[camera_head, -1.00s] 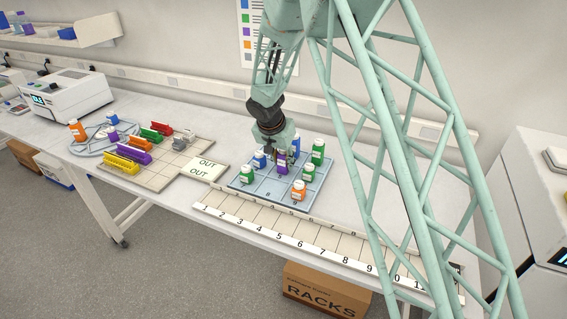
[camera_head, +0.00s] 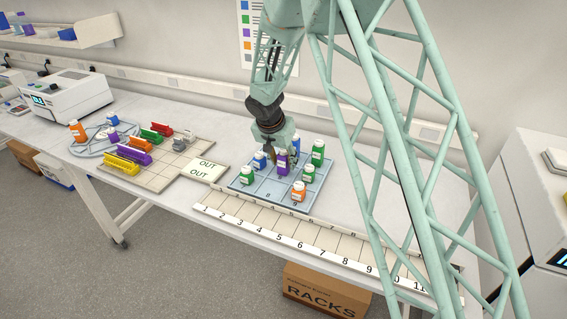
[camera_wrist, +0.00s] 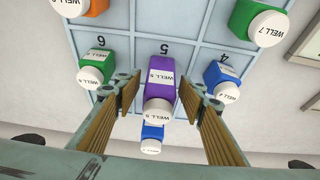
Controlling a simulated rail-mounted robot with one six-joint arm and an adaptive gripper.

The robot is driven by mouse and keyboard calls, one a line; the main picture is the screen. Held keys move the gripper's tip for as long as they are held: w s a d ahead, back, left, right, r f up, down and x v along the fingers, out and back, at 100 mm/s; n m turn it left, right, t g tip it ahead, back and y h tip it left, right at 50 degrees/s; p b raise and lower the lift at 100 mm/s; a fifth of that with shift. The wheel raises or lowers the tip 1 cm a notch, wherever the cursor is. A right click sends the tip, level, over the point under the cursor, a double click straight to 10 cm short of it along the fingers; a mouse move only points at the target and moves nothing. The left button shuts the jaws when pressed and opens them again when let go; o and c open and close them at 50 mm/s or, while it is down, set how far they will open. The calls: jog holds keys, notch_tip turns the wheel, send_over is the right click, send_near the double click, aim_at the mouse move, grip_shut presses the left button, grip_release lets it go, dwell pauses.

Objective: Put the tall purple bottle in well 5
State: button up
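The tall purple bottle (camera_wrist: 161,80) has a white cap and stands upright on the blue well grid (camera_head: 258,190). In the wrist view its base is beside the printed 5, in the cell between those marked 6 and 4. My gripper (camera_wrist: 163,95) is open around it, one finger on each side, with a gap on both sides. In the head view the purple bottle (camera_head: 282,163) is below my gripper, partly hidden by it. Whether its base is fully seated cannot be told.
Close neighbours are a green bottle (camera_wrist: 97,66) by 6, a blue bottle (camera_wrist: 222,80) by 4 and another blue bottle (camera_wrist: 152,135) behind. An orange bottle (camera_head: 298,191) stands at the grid's front. A numbered rail strip (camera_head: 300,243) runs along the table's front. Coloured racks (camera_head: 128,158) lie at left.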

jog(key=v, duration=1.1)
dwell(0.7)
